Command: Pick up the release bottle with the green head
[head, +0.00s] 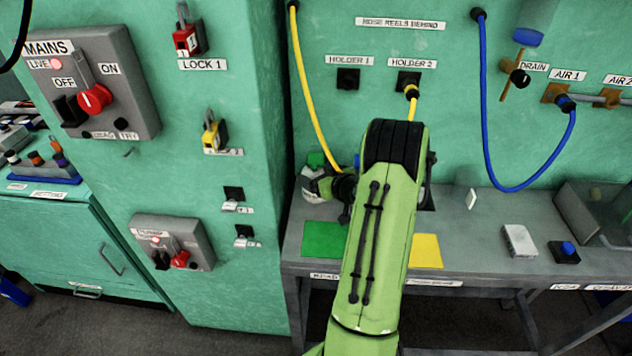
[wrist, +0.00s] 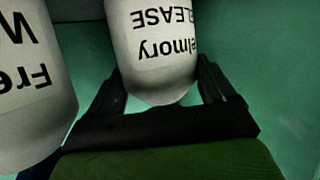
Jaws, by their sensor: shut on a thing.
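In the wrist view a white bottle (wrist: 152,75), its upside-down label reading in part "elmory" and "RELEASE", stands between the two black fingers of my gripper (wrist: 160,72). My gripper is shut on this release bottle. The bottle's head is outside the wrist view, so I cannot see its colour there. A second white bottle (wrist: 35,95), with a label starting "Fre", is close on the left, outside the fingers.
The grey bench has a green mat (head: 323,240) and a yellow mat (head: 426,251) beside my arm. Yellow (head: 313,95) and blue (head: 487,110) hoses hang behind.

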